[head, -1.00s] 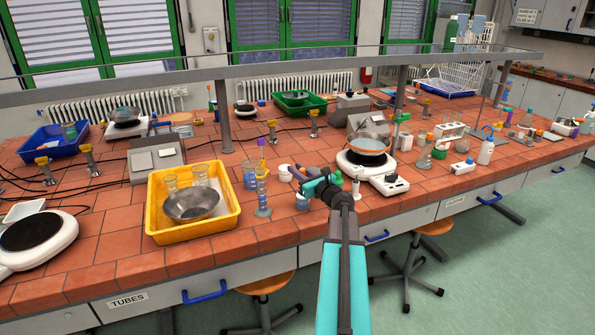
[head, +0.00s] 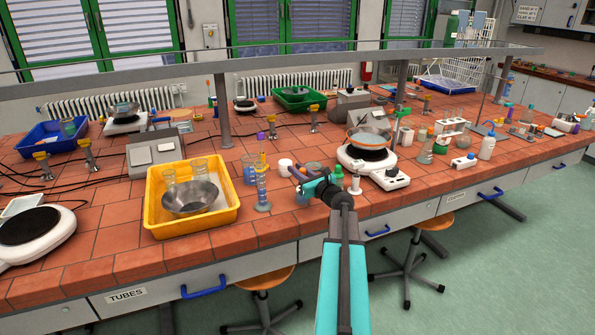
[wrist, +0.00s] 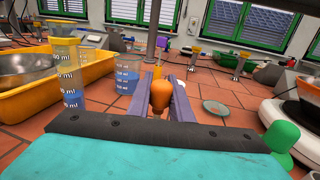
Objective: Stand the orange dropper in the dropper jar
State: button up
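The orange dropper (wrist: 160,96) shows its bulb in the wrist view, between the two grey-purple fingers of my gripper (wrist: 161,92). The fingers sit close on both sides of the bulb, and my gripper looks shut on it. The dropper's lower end is hidden. In the head view my gripper (head: 299,178) is over the front of the bench, right of the yellow tray, and the dropper is too small to make out. A beaker with blue liquid (wrist: 127,78) stands beyond and left of the fingers. I cannot tell which vessel is the dropper jar.
A graduated cylinder (wrist: 66,62) stands at left in the wrist view, beside the yellow tray (head: 228,218). A green-capped bottle (wrist: 281,137) and a hotplate (head: 386,176) are close at right. A round flat disc (wrist: 216,107) lies on the tiles with some clear room around.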

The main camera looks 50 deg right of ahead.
jog(key=shift+f, duration=0.15)
jog(key=o, duration=0.7)
jog(key=shift+c, duration=0.2)
jog(key=s+a+b, duration=0.2)
jog(key=s+b, duration=0.1)
jog(key=s, duration=1)
jog(key=shift+s+a, duration=0.25)
jog(key=shift+a, duration=0.1)
dwell(0.7)
